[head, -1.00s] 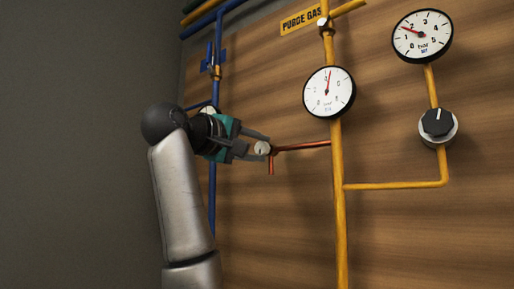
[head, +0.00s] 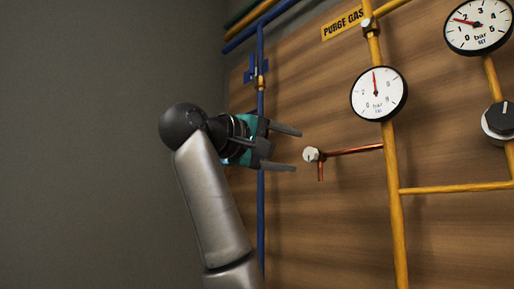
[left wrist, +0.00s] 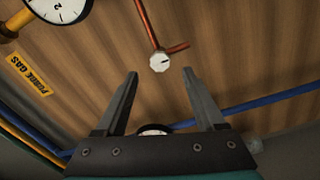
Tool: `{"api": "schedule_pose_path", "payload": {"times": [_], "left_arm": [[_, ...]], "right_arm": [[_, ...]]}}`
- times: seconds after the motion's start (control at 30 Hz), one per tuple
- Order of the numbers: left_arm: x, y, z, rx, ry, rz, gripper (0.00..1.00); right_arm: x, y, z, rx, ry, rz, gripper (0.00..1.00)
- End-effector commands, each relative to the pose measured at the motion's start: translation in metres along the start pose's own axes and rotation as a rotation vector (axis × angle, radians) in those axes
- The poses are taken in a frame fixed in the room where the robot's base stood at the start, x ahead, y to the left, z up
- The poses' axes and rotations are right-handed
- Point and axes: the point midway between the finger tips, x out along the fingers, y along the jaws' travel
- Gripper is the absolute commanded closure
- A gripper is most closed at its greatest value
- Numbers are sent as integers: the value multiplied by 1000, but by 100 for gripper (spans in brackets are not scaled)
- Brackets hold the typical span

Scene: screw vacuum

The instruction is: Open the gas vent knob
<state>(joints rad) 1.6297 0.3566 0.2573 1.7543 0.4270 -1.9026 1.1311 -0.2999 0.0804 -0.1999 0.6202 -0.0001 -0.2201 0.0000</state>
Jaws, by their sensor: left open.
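The gas vent knob appears to be the small pale knob (head: 311,155) at the left end of a thin copper pipe (head: 352,150) on the wooden wall. It also shows in the left wrist view (left wrist: 159,63), whitish and faceted with a dark mark, beyond the fingertips. My left gripper (head: 298,150) is open and empty, pointing right at the knob from its left, with a small gap between the fingertips and the knob. In the left wrist view the fingers (left wrist: 160,72) are spread with the knob between their lines. My right gripper is in neither view.
A yellow pipe (head: 390,170) with a round gauge (head: 378,94) runs right of the knob. Another gauge (head: 478,25) and a black knob (head: 499,118) are farther right. A blue pipe (head: 261,200) passes behind my left gripper. The wall below the copper pipe is bare.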

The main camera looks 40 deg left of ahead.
Motion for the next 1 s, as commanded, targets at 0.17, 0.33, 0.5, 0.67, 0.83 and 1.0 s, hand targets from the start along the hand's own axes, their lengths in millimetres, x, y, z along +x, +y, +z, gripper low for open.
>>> {"api": "schedule_pose_path", "payload": {"times": [0.17, 0.33, 0.5, 0.67, 0.83, 1.0], "left_arm": [[-38, -2, -2, 3, 7, 2, 29], [-59, -1, -2, 4, 7, 1, 29], [-76, -2, -1, 1, 5, -2, 29], [-90, 0, -1, 1, 4, 0, 29], [-97, 0, 0, 0, 0, -1, 29], [-98, 0, 0, 0, -1, -1, 29]], "right_arm": [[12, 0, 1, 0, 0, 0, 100], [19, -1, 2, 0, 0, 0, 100], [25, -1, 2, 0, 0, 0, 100], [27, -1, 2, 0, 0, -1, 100], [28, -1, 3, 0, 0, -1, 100], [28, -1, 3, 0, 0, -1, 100]]}}
